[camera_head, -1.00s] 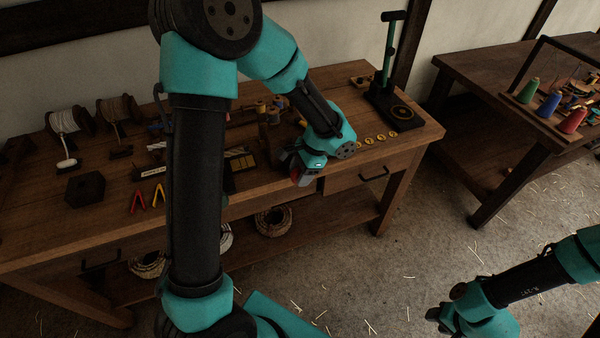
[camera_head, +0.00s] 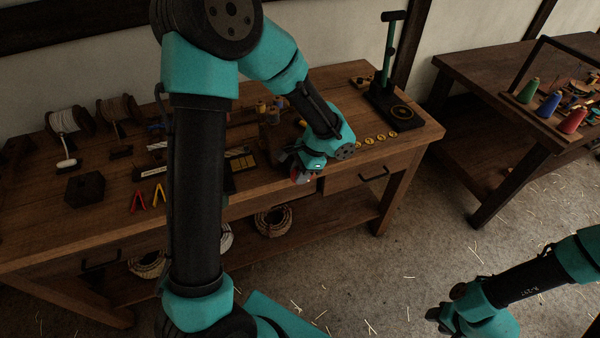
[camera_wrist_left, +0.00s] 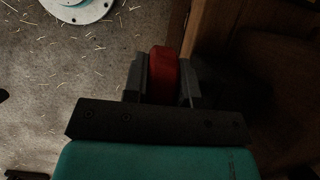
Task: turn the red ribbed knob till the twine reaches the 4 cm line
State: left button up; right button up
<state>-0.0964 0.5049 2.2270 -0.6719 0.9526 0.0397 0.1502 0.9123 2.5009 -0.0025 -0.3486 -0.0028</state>
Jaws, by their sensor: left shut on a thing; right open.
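My left gripper (camera_wrist_left: 162,80) is shut on the red knob (camera_wrist_left: 163,66) at the bench's front edge; in the left wrist view a jaw lies on each side of it. The knob's ribs cannot be made out. My right gripper (camera_head: 436,318) is open and empty at the lower right, over the floor. The twine and the 4 cm line cannot be made out; my left arm covers part of the bench.
The wooden bench (camera_head: 120,220) carries spools (camera_head: 66,120), a dark block (camera_head: 85,188), red and yellow clips (camera_head: 138,200), several yellow discs (camera_head: 381,138) and a green-posted stand (camera_head: 390,60). Rope coils (camera_head: 273,221) lie on its lower shelf. A second table stands at the right, with floor between.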

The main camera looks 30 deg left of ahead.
pick_arm(q)
jog(key=shift+g+y, duration=0.3)
jog(key=shift+g, duration=0.1)
jog(key=g+y, duration=0.2)
jog(key=g, duration=0.1)
jog(key=shift+w+d+r+y, duration=0.1)
jog(key=shift+w+d+y, duration=0.15)
jog(key=shift+y, duration=0.15)
jog(key=g+y, duration=0.1)
jog(key=g, duration=0.1)
jog(key=g+y, duration=0.2)
jog(key=g, duration=0.1)
jog(key=shift+w+d+y, duration=0.1)
jog(key=shift+w+y, duration=0.1)
jog(key=shift+y, duration=0.1)
jog(key=o, duration=0.9)
